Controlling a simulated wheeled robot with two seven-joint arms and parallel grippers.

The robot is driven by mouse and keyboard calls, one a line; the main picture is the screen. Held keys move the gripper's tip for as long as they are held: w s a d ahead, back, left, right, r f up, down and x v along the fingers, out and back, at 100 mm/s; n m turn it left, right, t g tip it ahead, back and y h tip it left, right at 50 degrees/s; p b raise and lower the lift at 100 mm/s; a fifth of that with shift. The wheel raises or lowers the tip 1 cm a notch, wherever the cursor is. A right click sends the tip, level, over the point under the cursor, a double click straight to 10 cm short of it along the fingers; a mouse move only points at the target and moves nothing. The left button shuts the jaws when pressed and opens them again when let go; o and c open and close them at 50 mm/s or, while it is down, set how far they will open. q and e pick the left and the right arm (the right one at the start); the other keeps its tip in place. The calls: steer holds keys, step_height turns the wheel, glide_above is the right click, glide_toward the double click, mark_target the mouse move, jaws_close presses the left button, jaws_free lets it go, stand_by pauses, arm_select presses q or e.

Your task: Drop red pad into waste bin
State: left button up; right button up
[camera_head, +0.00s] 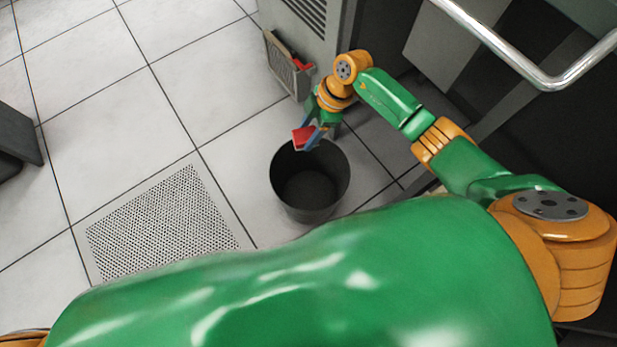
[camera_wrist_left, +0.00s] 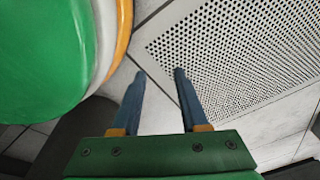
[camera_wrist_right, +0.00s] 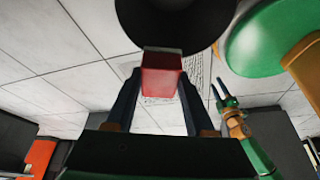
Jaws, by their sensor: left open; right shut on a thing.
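The red pad (camera_head: 302,137) is a small red block, held between the blue fingers of my right gripper (camera_head: 313,140) at the far rim of the waste bin. It also shows in the right wrist view (camera_wrist_right: 162,76), between both fingertips. The waste bin (camera_head: 311,205) is a dark, round, open bin on the floor; its inside looks empty. In the right wrist view the bin (camera_wrist_right: 170,22) shows dark at the top, beyond the pad. My left gripper (camera_wrist_left: 155,82) is open and empty over the floor near a perforated tile; it is hidden in the head view.
A grey cabinet (camera_head: 305,40) with a vent stands behind the bin, with a grey basket-like holder (camera_head: 288,70) with a red item on its side. A chrome rail (camera_head: 545,75) runs at the upper right. Tiled floor and a perforated tile (camera_head: 160,228) lie clear to the left.

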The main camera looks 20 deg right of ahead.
step_height(320, 180, down, 11)
steer(key=s+d+m+t+b, duration=0.1)
steer(key=s+d+m+b, duration=0.1)
steer(key=m+b, duration=0.2)
steer(key=b, duration=0.3)
steer(key=shift+r+t, duration=0.15)
steer(key=shift+t, duration=0.25)
arm_select(q)
steer(key=w+d+r, duration=0.2)
steer(key=w+d, duration=0.2)
steer(key=w, duration=0.3)
steer(key=shift+w+d+h, duration=0.3)
arm_select(e)
steer(key=o, duration=1.4)
arm_select(q)
steer(key=shift+r, duration=0.1)
steer(key=shift+r, duration=0.1)
arm_select(e)
steer(key=shift+d+r, duration=0.1)
steer(key=shift+r, duration=0.05)
